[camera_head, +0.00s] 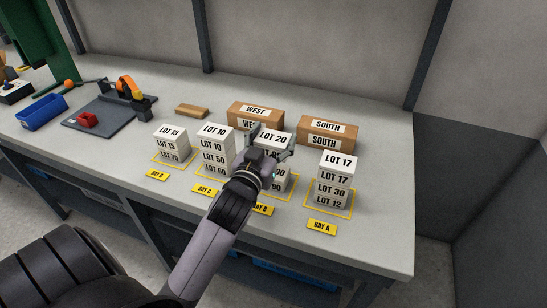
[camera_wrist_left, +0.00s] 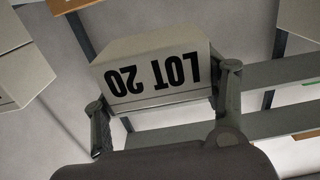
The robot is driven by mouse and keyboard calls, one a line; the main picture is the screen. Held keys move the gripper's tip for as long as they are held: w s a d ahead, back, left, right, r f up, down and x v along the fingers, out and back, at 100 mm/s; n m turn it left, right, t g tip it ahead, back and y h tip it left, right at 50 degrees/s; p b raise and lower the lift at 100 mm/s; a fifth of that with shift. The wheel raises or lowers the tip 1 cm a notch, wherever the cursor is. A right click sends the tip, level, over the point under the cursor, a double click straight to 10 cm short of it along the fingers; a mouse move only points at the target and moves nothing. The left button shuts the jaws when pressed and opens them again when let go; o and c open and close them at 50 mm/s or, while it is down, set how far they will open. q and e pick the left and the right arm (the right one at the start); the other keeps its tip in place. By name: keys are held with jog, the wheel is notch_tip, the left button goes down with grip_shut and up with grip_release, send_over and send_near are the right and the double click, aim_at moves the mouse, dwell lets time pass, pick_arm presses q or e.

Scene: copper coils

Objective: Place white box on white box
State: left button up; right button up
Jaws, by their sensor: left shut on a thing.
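My left gripper (camera_head: 272,140) is shut on the white LOT 20 box (camera_head: 273,136), one finger on each side. The box also fills the middle of the left wrist view (camera_wrist_left: 155,72), its label upside down there. In the head view it is over the white box stack at Bay B (camera_head: 280,181), which my gripper and wrist partly hide. I cannot tell whether the held box touches that stack. Other white stacks stand at Bay C (camera_head: 213,157), Bay A (camera_head: 333,182) and the leftmost bay (camera_head: 170,145). My right gripper is not in view.
Brown WEST (camera_head: 243,112) and SOUTH (camera_head: 325,133) boxes stand just behind the stacks. A wooden block (camera_head: 192,110), a grey board (camera_head: 105,128) and a blue bin (camera_head: 42,112) lie to the left. The bench's right end (camera_head: 385,200) is clear.

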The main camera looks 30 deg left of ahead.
aim_at(273, 154)
pick_arm(q)
jog(key=shift+f, duration=0.75)
notch_tip(273, 154, down, 4)
jog(key=shift+r+b, duration=0.1)
jog(key=shift+b, duration=0.25)
